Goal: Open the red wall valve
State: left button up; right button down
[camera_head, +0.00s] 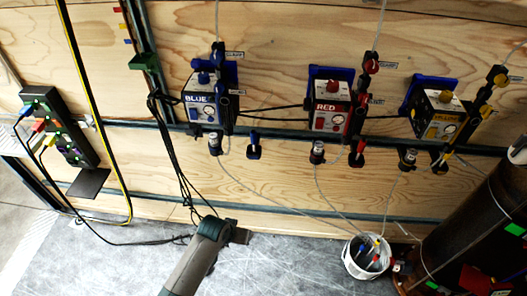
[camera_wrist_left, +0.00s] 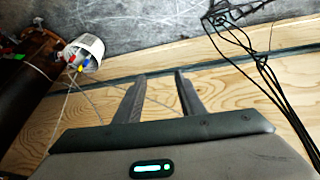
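The red unit (camera_head: 329,117), labelled RED, hangs on the plywood wall between the blue and yellow units. A red valve (camera_head: 371,66) sits on the line at its upper right. Another red-handled valve (camera_head: 357,154) is on the wall at its lower right. I cannot tell from these views whether either is open or shut. My left gripper (camera_head: 240,234) is low in front of the wall, below and left of the red unit and well apart from it. In the left wrist view its two fingers (camera_wrist_left: 160,76) are spread with nothing between them. My right gripper is not in view.
The blue unit (camera_head: 201,103) and yellow unit (camera_head: 437,116) flank the red one. A white bucket (camera_head: 366,258) with tubes stands on the floor. Black cables (camera_head: 180,165) hang near my left gripper. A dark cylinder (camera_head: 470,235) stands at right. A power strip (camera_head: 62,130) is at left.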

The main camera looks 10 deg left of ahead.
pick_arm(q)
jog(key=s+a+f+g+b, duration=0.1)
jog(key=s+a+f, duration=0.2)
jog(key=s+f, duration=0.9)
jog(key=s+a+f+g+y+b, duration=0.1)
jog(key=s+a+f, duration=0.3)
jog(key=s+f, duration=0.8)
jog(key=s+a+f+m+g+b, duration=0.1)
jog(key=s+a+f, duration=0.3)
jog(key=s+f, duration=0.8)
jog(key=s, duration=0.9)
jog(key=shift+s+a+f+g+y+b, duration=0.2)
jog(key=shift+a+g+y+b, duration=0.1)
jog(key=shift+y+b, duration=0.1)
jog(key=shift+c, duration=0.6)
jog(key=shift+w+d, duration=0.1)
jog(key=shift+w, duration=0.05)
